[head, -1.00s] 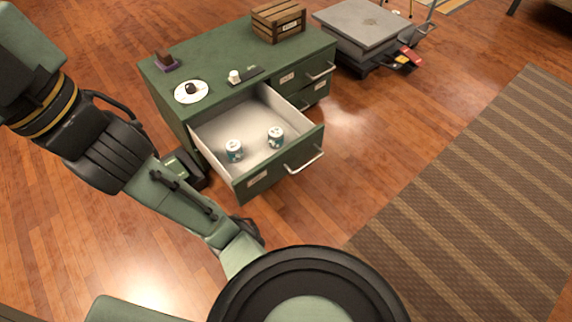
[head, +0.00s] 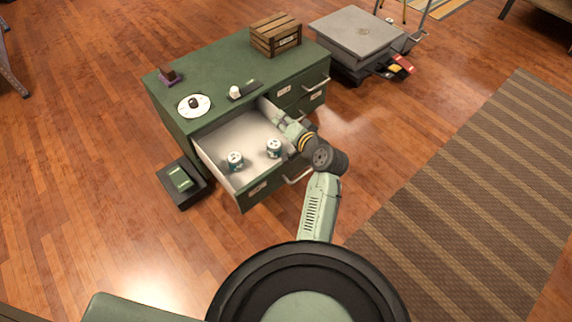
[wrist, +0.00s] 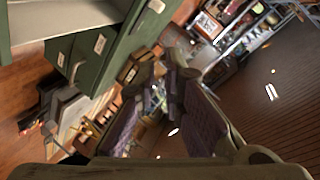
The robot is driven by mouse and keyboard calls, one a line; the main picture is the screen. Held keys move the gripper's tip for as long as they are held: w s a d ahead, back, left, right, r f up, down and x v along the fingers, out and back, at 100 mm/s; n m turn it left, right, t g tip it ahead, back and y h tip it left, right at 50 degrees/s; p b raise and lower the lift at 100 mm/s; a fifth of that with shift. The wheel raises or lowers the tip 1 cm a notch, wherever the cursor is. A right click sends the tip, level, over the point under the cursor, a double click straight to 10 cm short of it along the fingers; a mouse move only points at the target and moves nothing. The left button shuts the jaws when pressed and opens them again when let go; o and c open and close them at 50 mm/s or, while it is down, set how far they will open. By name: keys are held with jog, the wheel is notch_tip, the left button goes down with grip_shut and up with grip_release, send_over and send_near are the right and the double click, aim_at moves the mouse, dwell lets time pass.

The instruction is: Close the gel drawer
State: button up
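The open drawer (head: 262,188) sticks far out of the green cabinet (head: 215,62). Its pale inside holds two small white-and-teal containers, one at left (head: 235,161) and one at right (head: 273,149). Its front bar handle (head: 298,176) is partly covered by my arm. In the head view my arm reaches over the drawer's right side; its fingertips cannot be made out there. In the wrist view my gripper (wrist: 163,85) has its two purple-padded fingers apart with nothing between them. Part of the open drawer (wrist: 62,18) shows at that view's upper left.
Two closed drawers (head: 303,92) sit right of the open one. A wooden crate (head: 276,36), a white plate (head: 186,112) and small items are on the cabinet top. A dark box (head: 181,187) stands on the floor at left. Wood floor in front is clear, with a striped rug (head: 470,190).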

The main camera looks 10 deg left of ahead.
jog(key=s+d+f, duration=0.1)
jog(key=d+f, duration=0.1)
jog(key=s+d+f+m+g, duration=0.1)
jog(key=d+f, duration=0.1)
jog(key=s+d+f+m+p, duration=0.1)
jog(key=s+d+f, duration=0.1)
jog(key=shift+f+g+h, duration=0.3)
jog(key=shift+f, duration=0.1)
grip_shut()
jog(key=m+g+p, duration=0.1)
jog(key=m+g, duration=0.1)
jog(key=m, duration=0.1)
send_near(280, 168)
jog(key=shift+p+x, duration=1)
jog(key=shift+x, duration=2.1)
jog(key=shift+f, duration=0.1)
jog(key=w+a+b, duration=1.1)
jog(key=w+a, duration=0.6)
jog(key=a, duration=0.4)
jog(key=shift+a+b, duration=0.4)
jog(key=shift+d, duration=0.1)
